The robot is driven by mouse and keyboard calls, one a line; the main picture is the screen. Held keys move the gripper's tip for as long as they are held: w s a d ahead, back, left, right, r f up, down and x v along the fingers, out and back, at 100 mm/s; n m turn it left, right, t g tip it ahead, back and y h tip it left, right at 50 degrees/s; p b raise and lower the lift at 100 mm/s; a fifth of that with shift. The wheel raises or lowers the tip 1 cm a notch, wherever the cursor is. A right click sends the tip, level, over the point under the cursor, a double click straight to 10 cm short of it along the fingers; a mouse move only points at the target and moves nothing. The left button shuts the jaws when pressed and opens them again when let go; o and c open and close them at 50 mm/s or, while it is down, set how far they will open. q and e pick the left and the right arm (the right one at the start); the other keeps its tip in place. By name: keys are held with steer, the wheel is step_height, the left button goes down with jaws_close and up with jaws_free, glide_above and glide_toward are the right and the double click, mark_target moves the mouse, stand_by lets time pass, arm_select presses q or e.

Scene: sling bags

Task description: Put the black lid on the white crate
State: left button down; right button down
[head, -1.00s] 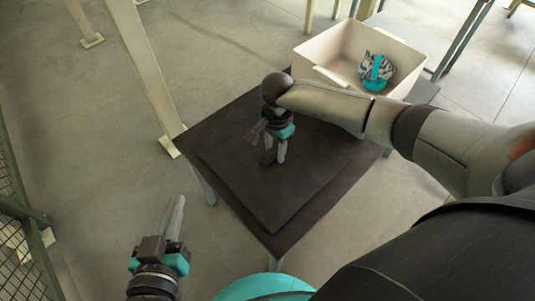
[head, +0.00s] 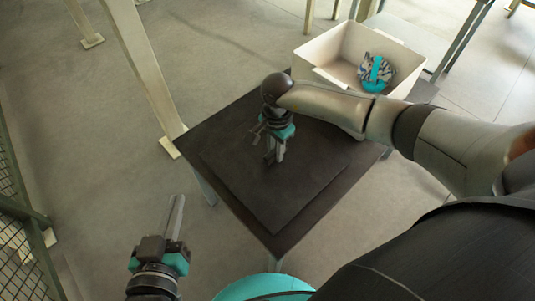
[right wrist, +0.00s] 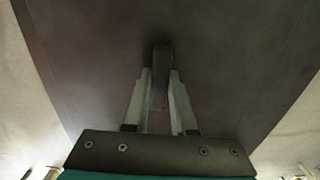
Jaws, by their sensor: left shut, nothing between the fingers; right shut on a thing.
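The black lid (head: 290,202) lies flat on the dark table top, its near corner pointing toward me. My right gripper (head: 272,157) points down at the lid's middle. In the right wrist view its fingers (right wrist: 160,88) are shut on the lid's upright dark handle (right wrist: 161,62). My right forearm hides part of the crate's near side. My left gripper (head: 174,215) is shut and empty at the lower left, away from the table.
The dark table (head: 266,236) extends a little past the lid's edges. A pale post (head: 140,70) stands left of the table. A wire mesh fence (head: 15,190) is at the far left. The floor between them is clear.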

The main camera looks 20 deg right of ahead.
mark_target(275, 149)
steer(key=shift+w+r+p, duration=0.15)
steer(key=shift+r+p, duration=1.8)
steer(key=shift+r, duration=0.75)
